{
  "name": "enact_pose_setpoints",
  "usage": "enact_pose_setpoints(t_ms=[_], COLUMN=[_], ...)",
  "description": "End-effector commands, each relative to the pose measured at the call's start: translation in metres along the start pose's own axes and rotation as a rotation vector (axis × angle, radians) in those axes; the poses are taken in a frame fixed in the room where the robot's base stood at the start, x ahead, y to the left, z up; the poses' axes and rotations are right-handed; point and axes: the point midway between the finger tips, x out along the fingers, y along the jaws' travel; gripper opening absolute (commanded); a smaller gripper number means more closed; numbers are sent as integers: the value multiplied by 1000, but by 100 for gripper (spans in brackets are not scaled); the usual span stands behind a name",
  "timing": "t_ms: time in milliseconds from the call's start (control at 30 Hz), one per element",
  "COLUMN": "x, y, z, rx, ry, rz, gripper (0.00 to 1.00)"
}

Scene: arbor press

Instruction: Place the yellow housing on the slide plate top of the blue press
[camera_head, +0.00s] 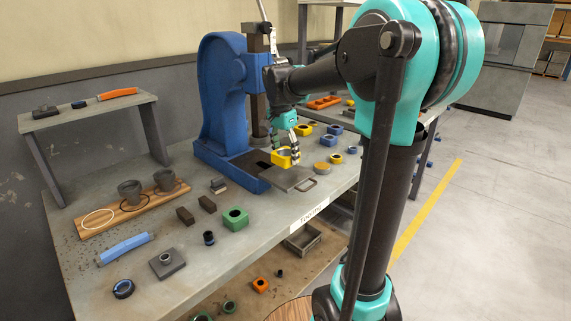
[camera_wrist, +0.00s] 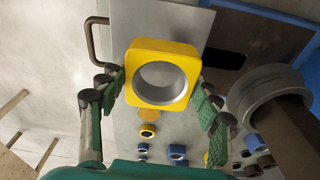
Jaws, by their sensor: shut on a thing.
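The yellow housing (camera_head: 286,157) is a square block with a round grey-lined bore. My gripper (camera_head: 284,148) is shut on it; in the wrist view the housing (camera_wrist: 178,52) sits between the two green finger pads (camera_wrist: 160,85). The grey slide plate (camera_head: 283,179), with a loop handle, sticks out from the front of the blue press (camera_head: 225,95). The housing appears over this plate in both views; the plate also shows in the wrist view (camera_wrist: 150,15). Whether the housing touches the plate cannot be told.
The press ram (camera_wrist: 262,90) is close on the right in the wrist view. A green block (camera_head: 235,218), dark blocks (camera_head: 185,215) and a wooden board (camera_head: 100,220) with cups lie on the bench. Yellow and blue parts (camera_head: 335,129) lie beyond the plate.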

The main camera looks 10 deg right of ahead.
Motion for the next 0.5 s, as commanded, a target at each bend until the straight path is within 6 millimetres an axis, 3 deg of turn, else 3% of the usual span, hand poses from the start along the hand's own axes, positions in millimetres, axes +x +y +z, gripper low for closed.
enact_pose_setpoints(t_ms=[300,500], x=[36,39], y=[0,0], z=[4,5], rx=[0,0], ry=[0,0], rz=[0,0], gripper=[25,25])
